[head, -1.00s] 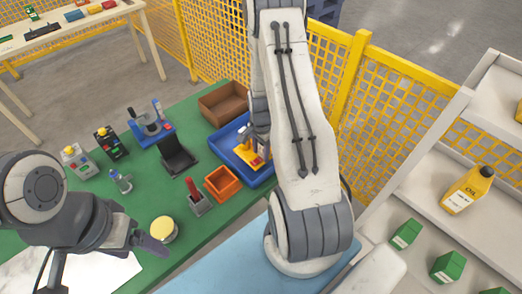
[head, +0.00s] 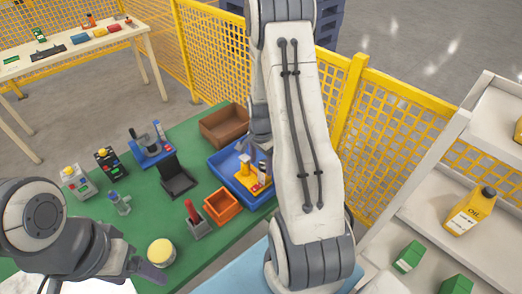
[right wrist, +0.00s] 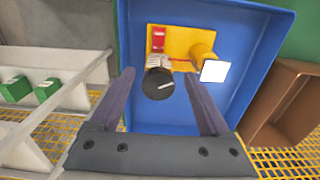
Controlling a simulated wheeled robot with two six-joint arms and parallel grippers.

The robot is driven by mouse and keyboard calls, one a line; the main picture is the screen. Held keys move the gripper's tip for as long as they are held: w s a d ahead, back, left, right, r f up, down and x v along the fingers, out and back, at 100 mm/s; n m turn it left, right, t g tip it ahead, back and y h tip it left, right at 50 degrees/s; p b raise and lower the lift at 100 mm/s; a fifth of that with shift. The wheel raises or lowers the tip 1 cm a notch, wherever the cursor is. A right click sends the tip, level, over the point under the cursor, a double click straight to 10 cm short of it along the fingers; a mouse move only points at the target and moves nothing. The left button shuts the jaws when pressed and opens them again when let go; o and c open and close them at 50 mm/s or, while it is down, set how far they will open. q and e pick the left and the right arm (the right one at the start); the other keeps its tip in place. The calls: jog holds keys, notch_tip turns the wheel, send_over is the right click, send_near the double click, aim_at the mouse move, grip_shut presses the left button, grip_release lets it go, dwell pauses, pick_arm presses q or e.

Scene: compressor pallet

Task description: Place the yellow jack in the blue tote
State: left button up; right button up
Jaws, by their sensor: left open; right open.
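The yellow jack (head: 246,176) is inside the blue tote (head: 222,158) on the green table. In the right wrist view the jack's yellow base (right wrist: 181,41) lies on the floor of the tote (right wrist: 258,22). A labelled part with a round black top stands on the base, with a red block beside it. My right gripper (head: 256,149) is open above the jack, and in the right wrist view its fingers (right wrist: 158,78) are apart on both sides of the black top, gripping nothing. My left gripper (head: 148,268) is open and empty near the yellow-topped round item.
An orange bin (head: 223,207) and a brown bin (head: 224,127) flank the tote. A black stand (head: 176,178), a red-handled item (head: 194,218) and a yellow-topped round item (head: 161,252) share the table. Yellow mesh fencing (head: 385,125) and a shelf with an oil bottle (head: 470,211) are beyond.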

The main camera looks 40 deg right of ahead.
notch_tip(320, 180, up, 8)
jog(key=shift+f+b, duration=0.25)
jog(key=shift+b, duration=0.2)
jog(key=shift+a, duration=0.2)
jog(key=s+a+r+n, duration=0.3)
jog(key=a+n, duration=0.3)
jog(key=a, duration=0.3)
jog(key=s+a+r+n, duration=0.3)
jog(key=a+n, duration=0.2)
jog(key=a, duration=0.3)
jog(key=s+a+r+n, duration=0.35)
jog(key=a+n, duration=0.25)
jog(key=a, duration=0.3)
jog(key=s+a+r+n+y, duration=0.1)
jog(key=s+a+n, duration=0.3)
jog(key=s+n, duration=0.3)
jog(key=shift+s+a+r+n, duration=0.2)
jog(key=shift+s+r+n, duration=0.1)
jog(key=shift+s, duration=0.95)
